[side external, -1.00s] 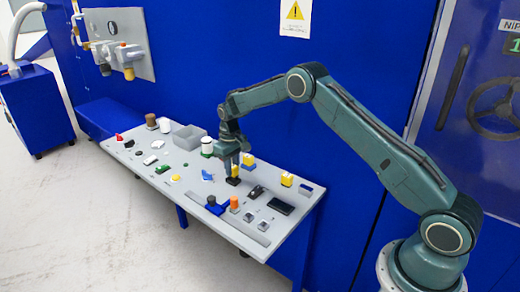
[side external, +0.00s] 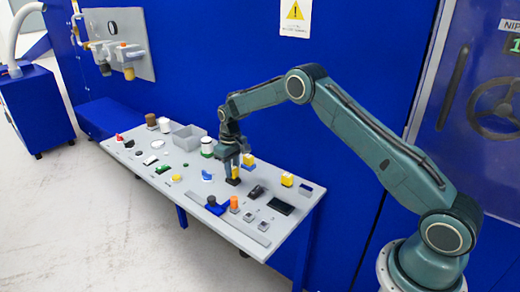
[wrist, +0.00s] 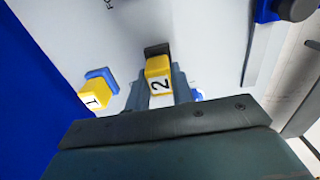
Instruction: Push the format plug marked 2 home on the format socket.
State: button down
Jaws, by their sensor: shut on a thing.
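The format plug marked 2 (wrist: 158,68) is a yellow block with a white label, standing between my gripper's fingers in the wrist view. My gripper (side external: 234,168) points down over the table and is shut on this plug. A dark block, apparently the format socket (wrist: 157,50), shows at the plug's far end in the wrist view. It also shows as a black block right under my gripper in the side view (side external: 232,181). The fingers hide much of the plug there. I cannot tell whether a gap remains between plug and socket.
A yellow plug marked 1 (wrist: 95,100) on a blue base stands close beside my gripper. Another yellow block (side external: 287,180) and a black flat box (side external: 281,208) lie to the right. A white cylinder (side external: 207,146) and grey bin (side external: 188,136) stand behind left.

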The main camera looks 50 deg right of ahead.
jog(key=shift+f, duration=0.55)
jog(key=c, duration=1.1)
grip_release()
jog(key=shift+c, duration=0.2)
notch_tip(320, 180, up, 14)
